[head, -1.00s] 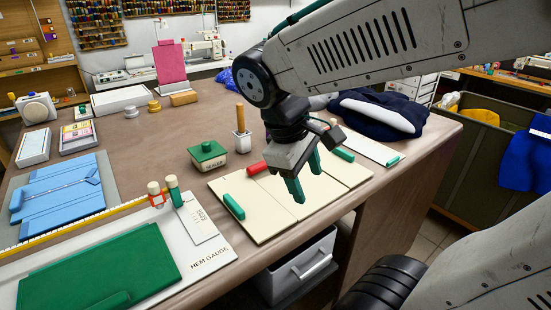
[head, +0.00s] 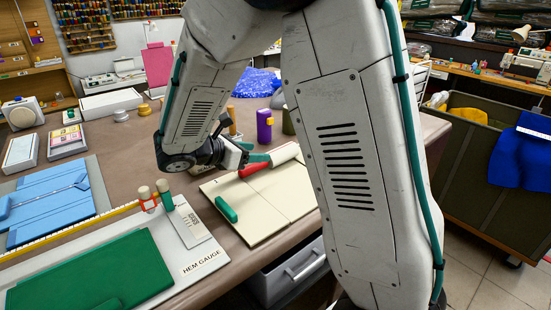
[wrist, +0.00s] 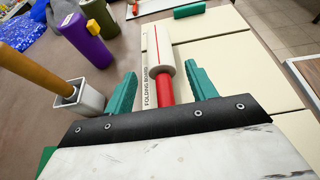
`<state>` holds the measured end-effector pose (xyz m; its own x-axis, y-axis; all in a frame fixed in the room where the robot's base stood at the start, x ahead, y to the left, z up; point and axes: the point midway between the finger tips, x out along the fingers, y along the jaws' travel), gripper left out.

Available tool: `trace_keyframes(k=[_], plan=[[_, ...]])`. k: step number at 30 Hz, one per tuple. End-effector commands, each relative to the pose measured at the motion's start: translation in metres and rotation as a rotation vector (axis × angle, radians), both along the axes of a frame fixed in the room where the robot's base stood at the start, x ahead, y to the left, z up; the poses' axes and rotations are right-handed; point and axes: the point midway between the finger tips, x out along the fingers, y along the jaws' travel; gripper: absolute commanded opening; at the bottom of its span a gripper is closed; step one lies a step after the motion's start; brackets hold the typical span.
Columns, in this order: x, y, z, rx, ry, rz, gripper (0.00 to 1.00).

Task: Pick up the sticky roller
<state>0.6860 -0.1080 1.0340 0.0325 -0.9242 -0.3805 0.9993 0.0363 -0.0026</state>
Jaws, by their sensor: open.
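The sticky roller lies on the cream folding board (head: 265,208), near its back edge. Its red handle (head: 255,169) and white roll (head: 286,153) show in the head view. In the wrist view the white roll (wrist: 158,48) points away from me and the red handle (wrist: 166,90) points toward me. My gripper (wrist: 160,72) is open, with one green finger on each side of the roller and visible gaps between. In the head view my gripper (head: 262,160) is low at the board's back left, beside the handle. My arm hides the board's right part.
A purple bottle (wrist: 86,40), an olive container (wrist: 100,14) and a white cup (wrist: 88,96) with a wooden handle stand left of the roller in the wrist view. A green grip (head: 226,209) sits on the board's left. The hem gauge board (head: 195,262) lies front left.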

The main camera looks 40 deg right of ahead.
Motion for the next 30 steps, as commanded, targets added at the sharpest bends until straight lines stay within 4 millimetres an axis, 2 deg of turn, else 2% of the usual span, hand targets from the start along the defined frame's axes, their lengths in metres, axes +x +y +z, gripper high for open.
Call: trace_keyframes(k=[9,18,20,24,30], plan=[[0.003,-0.040,-0.019,0.001,-0.001,-0.004,0.56],[0.004,-0.044,-0.022,0.002,-0.002,-0.001,0.56],[0.004,-0.044,-0.021,0.002,-0.002,-0.002,0.42],[0.004,-0.044,-0.021,0.002,-0.002,-0.002,0.06],[0.004,-0.044,-0.021,0.002,-0.002,-0.002,0.05]])
